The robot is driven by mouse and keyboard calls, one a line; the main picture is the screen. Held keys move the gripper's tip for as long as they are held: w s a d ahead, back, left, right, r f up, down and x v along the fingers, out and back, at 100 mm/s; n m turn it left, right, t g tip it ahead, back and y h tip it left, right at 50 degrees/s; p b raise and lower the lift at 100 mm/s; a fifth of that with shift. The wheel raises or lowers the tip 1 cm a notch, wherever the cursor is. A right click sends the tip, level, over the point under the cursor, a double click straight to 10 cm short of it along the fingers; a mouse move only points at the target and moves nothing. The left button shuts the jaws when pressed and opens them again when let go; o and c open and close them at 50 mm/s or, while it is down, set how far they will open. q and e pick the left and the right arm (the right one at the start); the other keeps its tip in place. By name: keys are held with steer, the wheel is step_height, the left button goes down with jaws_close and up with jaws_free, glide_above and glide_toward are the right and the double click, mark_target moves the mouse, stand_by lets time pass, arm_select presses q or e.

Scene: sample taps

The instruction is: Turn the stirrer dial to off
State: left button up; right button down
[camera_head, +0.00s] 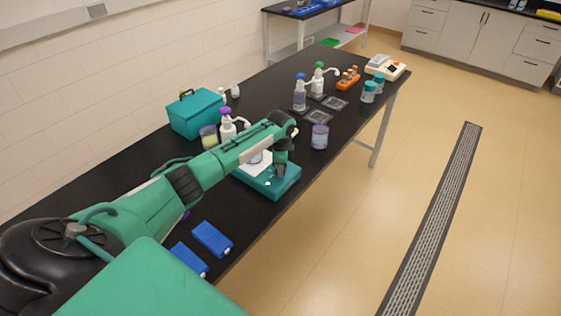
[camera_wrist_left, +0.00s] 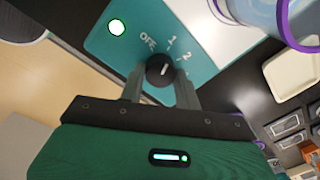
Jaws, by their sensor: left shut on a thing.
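The teal stirrer (camera_head: 282,188) stands near the front edge of the black bench, with a white top plate. Its black dial (camera_wrist_left: 160,69) shows in the left wrist view below the printed marks OFF, 1 and 2. A short white line on the dial slants up and right, roughly toward the numbers; the exact setting is hard to tell. A round light (camera_wrist_left: 117,27) on the panel glows green-white. My left gripper (camera_wrist_left: 160,82) is shut on the dial, one finger on each side. In the head view the gripper (camera_head: 281,172) points down and hides the dial. My right gripper is not in view.
A purple-rimmed vessel (camera_wrist_left: 285,18) stands on the stirrer's plate. A teal case (camera_head: 197,113) is at the back left.

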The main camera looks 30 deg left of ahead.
arm_select(q)
steer(key=n+p, duration=0.2)
steer(key=n, duration=0.2)
steer(key=shift+r+n+p, duration=0.15)
steer(key=shift+n+p, duration=0.15)
steer(key=shift+p, duration=0.05)
steer(key=n+p, duration=0.1)
steer(key=n, duration=0.2)
steer(key=shift+n+p, duration=0.4)
steer(key=shift+n, duration=0.1)
steer(key=shift+w, duration=0.1)
steer(key=o, duration=1)
